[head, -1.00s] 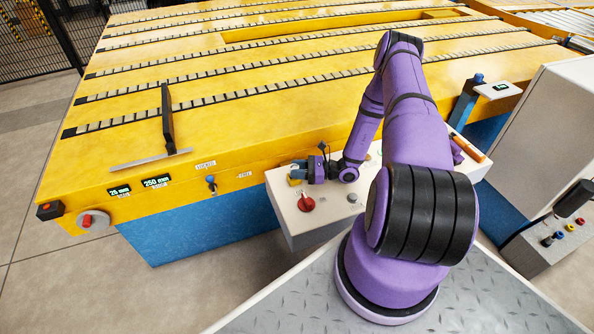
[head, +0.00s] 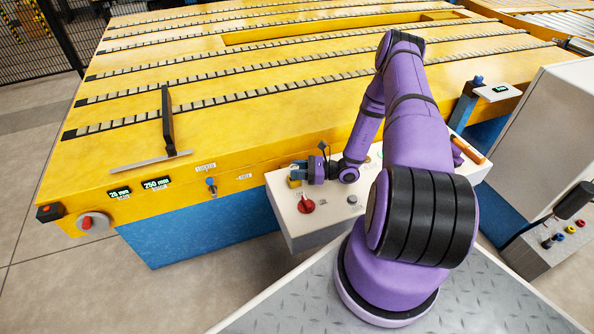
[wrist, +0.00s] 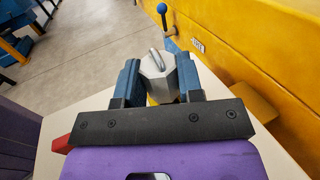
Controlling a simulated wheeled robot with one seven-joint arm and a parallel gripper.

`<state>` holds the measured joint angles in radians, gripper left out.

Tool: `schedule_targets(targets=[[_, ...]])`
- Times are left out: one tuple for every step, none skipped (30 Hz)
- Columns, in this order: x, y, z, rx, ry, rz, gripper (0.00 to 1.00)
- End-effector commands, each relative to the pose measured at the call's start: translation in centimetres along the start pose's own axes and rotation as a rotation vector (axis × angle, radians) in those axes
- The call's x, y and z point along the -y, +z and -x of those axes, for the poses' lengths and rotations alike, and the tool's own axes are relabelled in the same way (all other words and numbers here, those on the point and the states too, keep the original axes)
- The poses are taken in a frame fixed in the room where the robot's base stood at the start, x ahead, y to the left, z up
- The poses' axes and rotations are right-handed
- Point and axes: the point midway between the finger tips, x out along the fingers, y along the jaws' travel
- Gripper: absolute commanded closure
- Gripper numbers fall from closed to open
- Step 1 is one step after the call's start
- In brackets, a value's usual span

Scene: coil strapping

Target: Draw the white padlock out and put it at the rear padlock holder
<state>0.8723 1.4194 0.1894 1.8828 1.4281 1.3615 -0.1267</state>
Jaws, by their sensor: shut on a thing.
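My gripper (wrist: 159,82) is shut on the white padlock (wrist: 157,73), whose pale body and metal shackle show between the two blue fingers in the wrist view. A bit of yellow shows just under the padlock, and I cannot tell whether the padlock touches it. In the head view my gripper (head: 299,172) is at the left rear part of the control box top, and the padlock is too small there to make out. I cannot tell which part is the rear padlock holder.
The control box (head: 290,215) carries a red rotary knob (head: 306,204) close in front of my gripper. The yellow machine bed (head: 240,140) rises just behind it. A blue-knobbed lever (head: 211,184) stands on the bed's front face, also seen in the wrist view (wrist: 163,10).

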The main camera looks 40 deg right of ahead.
Motion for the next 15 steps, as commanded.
schedule_targets(targets=[[0.0, 0.3, 0.0, 0.000, 0.000, 0.001, 1.00], [0.0, 0.5, 0.0, 0.000, 0.000, 0.001, 1.00], [0.1, 0.7, 0.0, 0.000, -0.001, 0.001, 1.00], [0.1, 0.9, 0.0, 0.000, -0.001, 0.001, 1.00], [0.1, 1.1, 0.0, 0.000, -0.001, 0.001, 1.00], [0.0, 1.4, 0.0, 0.000, -0.001, 0.001, 1.00], [0.0, 1.6, 0.0, 0.000, -0.001, 0.000, 1.00], [0.0, 1.8, 0.0, 0.000, -0.001, 0.000, 1.00], [0.0, 2.1, 0.0, -0.001, -0.001, 0.001, 1.00], [0.0, 2.3, 0.0, -0.001, -0.001, 0.001, 1.00], [0.1, 2.5, 0.0, -0.001, -0.001, 0.001, 1.00], [0.1, 2.8, 0.0, 0.000, -0.001, 0.001, 1.00], [0.0, 3.0, 0.0, 0.000, 0.000, 0.001, 1.00], [0.0, 3.2, 0.0, 0.000, 0.000, 0.001, 1.00], [0.0, 3.5, 0.0, 0.000, 0.000, 0.001, 1.00]])
